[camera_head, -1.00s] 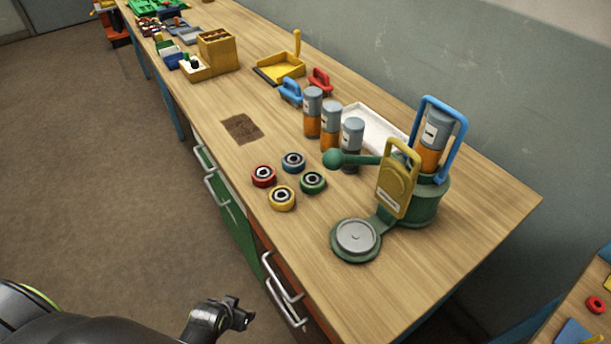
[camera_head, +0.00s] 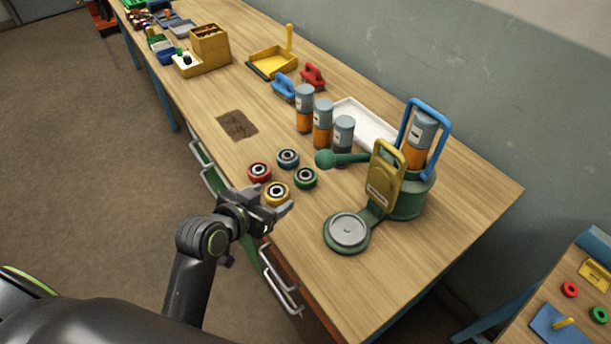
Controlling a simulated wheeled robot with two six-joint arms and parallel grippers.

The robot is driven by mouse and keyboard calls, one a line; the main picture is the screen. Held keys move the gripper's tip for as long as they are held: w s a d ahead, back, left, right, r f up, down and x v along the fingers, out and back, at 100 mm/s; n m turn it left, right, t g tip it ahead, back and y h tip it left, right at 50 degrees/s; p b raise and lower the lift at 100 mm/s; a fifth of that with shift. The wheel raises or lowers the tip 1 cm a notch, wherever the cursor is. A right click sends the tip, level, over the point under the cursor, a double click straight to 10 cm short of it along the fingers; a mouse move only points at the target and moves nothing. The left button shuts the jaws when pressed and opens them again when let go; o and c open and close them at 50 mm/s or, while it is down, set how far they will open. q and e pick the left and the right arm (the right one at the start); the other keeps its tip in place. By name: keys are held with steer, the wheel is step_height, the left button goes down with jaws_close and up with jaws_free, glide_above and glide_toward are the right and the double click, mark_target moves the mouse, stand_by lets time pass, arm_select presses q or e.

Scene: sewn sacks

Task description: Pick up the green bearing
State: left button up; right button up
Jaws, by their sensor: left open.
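The green bearing (camera_head: 306,178) lies flat on the wooden bench, a green ring with a dark and white centre. It is the right one of a small cluster with the red bearing (camera_head: 259,172), the blue bearing (camera_head: 287,158) and the yellow bearing (camera_head: 276,193). My left gripper (camera_head: 283,203) is open and empty at the bench's front edge, just in front of the yellow bearing and short of the green one. Its fingers point right, toward the bench. My right gripper is out of view.
A green press-like device (camera_head: 405,203) with a round plate (camera_head: 347,231) stands right of the bearings. Several orange-grey canisters (camera_head: 323,122) stand behind them, near a white tray (camera_head: 366,125). A dark brown patch (camera_head: 237,125) lies to the left. The bench's front right is clear.

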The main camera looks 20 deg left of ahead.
arm_select(q)
steer(key=p, duration=0.2)
glide_toward(304, 176)
steer(key=x, duration=0.4)
steer(key=shift+s+d+f, duration=0.15)
steer(key=shift+d, duration=0.05)
steer(key=shift+w+d+f, duration=0.1)
steer(key=shift+w+f, duration=0.05)
steer(key=shift+w, duration=0.6)
steer(key=shift+p+x, duration=0.5)
steer(key=shift+x, duration=1.35)
steer(key=c, duration=1)
